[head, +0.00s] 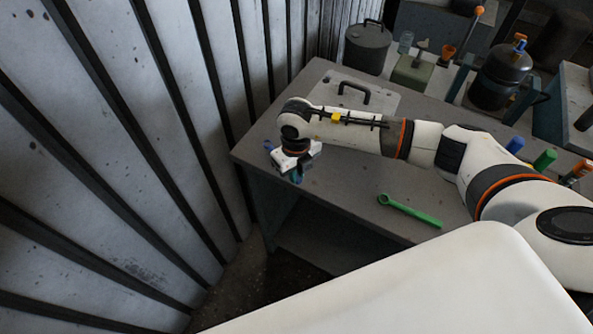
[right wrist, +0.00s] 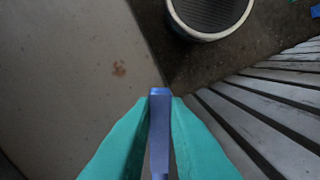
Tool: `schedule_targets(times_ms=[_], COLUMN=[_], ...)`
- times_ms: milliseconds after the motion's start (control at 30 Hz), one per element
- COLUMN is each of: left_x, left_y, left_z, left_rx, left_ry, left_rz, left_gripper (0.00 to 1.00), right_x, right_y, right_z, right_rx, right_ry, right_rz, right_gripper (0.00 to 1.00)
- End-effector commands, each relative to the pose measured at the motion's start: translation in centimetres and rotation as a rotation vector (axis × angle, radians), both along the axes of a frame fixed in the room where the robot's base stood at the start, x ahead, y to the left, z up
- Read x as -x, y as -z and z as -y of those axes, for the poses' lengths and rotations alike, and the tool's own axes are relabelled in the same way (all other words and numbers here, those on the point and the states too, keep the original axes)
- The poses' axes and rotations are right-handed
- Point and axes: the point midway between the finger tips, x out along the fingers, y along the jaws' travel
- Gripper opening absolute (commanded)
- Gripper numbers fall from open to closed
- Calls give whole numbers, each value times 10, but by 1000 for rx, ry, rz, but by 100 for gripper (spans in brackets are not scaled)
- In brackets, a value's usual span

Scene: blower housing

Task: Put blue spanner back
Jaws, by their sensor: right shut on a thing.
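My right gripper (head: 297,175) is over the left end of the grey table (head: 345,190), its fingers pointing down. In the right wrist view its teal fingers (right wrist: 158,125) are shut on the blue spanner (right wrist: 160,108), which stands narrow and edge-on between them. My left gripper is not in view.
A plate with a black handle (head: 353,92) lies behind my right arm. A dark drum (head: 367,48), a green block (head: 412,72) and a dark pot (head: 500,77) stand farther back. Upright blue (head: 515,145) and green (head: 545,159) handles are at right. A slatted wall (head: 130,150) runs along the left.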

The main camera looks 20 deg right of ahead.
Motion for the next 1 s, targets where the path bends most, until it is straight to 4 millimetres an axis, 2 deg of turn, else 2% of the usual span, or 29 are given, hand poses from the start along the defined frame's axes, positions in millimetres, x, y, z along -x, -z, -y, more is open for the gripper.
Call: schedule_targets(times_ms=[600,633,767,967,1000], left_x=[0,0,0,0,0], left_y=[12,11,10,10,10], left_z=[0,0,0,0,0], left_rx=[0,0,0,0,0], left_ry=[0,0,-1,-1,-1], left_rz=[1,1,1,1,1], left_gripper=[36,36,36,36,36], right_x=[0,0,0,0,0], right_y=[12,11,11,11,11], right_z=[0,0,0,0,0], right_rx=[0,0,0,0,0], right_ry=[0,0,0,0,0], right_rz=[1,1,1,0,0], right_gripper=[0,19,39,39,46])
